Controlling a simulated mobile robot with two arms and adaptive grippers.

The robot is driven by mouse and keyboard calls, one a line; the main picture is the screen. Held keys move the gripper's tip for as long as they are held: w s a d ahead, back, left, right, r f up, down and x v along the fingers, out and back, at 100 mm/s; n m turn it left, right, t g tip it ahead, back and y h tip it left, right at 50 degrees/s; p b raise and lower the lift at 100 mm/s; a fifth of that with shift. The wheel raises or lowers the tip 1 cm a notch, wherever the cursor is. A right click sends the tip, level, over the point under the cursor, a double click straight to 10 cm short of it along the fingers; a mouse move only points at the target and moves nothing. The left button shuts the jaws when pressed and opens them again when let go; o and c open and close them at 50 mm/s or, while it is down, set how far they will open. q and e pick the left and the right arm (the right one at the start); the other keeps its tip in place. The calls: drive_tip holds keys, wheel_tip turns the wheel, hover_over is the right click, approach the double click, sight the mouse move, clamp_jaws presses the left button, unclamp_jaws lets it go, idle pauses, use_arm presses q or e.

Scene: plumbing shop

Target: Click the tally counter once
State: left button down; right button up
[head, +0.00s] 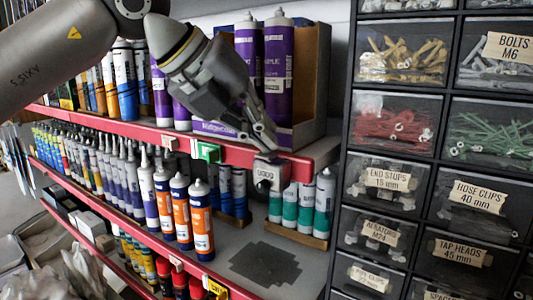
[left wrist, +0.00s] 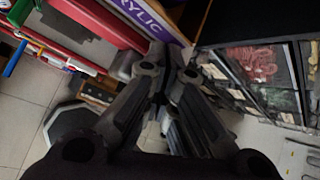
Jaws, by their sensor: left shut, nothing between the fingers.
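The tally counter (head: 270,174), a small grey box with a row of digits on its front, is fixed at the front edge of the red-edged upper shelf in the head view. My left gripper (head: 268,143) reaches in from the upper left, with its fingertips just above the counter's top. I cannot tell whether they touch it. Its fingers are shut with nothing between them. My right gripper is in neither view.
An open cardboard box (head: 312,80) with purple-labelled cartridges (head: 279,60) stands on the upper shelf (head: 315,156) behind the gripper. Drawers of labelled parts (head: 400,120) stand close on the right.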

use_arm(q)
drive_tip(key=shift+f, duration=0.2)
drive_tip(key=shift+r, duration=0.1)
drive_tip(key=shift+r+p, duration=0.45)
drive_tip(key=shift+r, duration=0.45)
wheel_tip(320, 180, up, 6)
drive_tip(key=p, duration=0.4)
idle(0.7)
